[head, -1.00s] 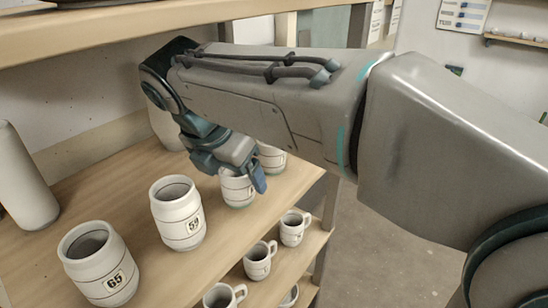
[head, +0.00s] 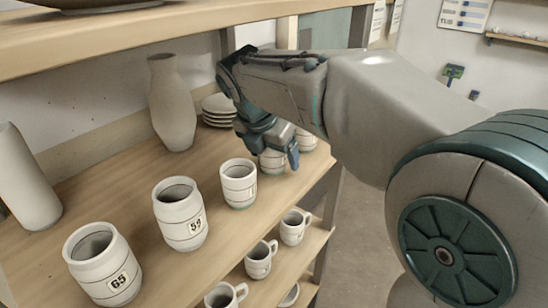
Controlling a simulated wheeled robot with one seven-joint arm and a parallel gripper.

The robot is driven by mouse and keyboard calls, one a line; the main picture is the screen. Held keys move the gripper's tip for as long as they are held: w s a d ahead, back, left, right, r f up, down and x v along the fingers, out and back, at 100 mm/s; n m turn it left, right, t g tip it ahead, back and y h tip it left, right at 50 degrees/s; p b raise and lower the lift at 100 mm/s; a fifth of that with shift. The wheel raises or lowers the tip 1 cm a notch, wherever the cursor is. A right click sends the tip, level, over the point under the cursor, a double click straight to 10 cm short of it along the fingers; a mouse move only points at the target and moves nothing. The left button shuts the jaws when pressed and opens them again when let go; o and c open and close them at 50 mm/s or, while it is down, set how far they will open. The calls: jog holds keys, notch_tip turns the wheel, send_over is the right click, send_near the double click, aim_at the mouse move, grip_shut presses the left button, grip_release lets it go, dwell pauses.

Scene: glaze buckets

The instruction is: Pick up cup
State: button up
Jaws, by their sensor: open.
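My gripper (head: 272,150) is open, pointing down at the far part of the upper shelf. Its fingers are over or around a pale cup-like pot (head: 271,165), which they partly hide; I cannot tell whether they touch it. Mugs with handles stand on the lower shelf: a far mug (head: 291,228), a middle mug (head: 258,262) and a near mug (head: 220,297), cut by the frame edge. My gripper is above and apart from these mugs.
On the upper shelf stand a pot marked 65 (head: 102,265), a pot marked 59 (head: 181,215), a third pot (head: 238,184) and another behind my gripper (head: 306,140). A tall vase (head: 173,105), stacked saucers (head: 217,109) and a cylinder (head: 25,180) stand behind.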

jog(key=c, duration=1.2)
jog(key=shift+o, duration=0.2)
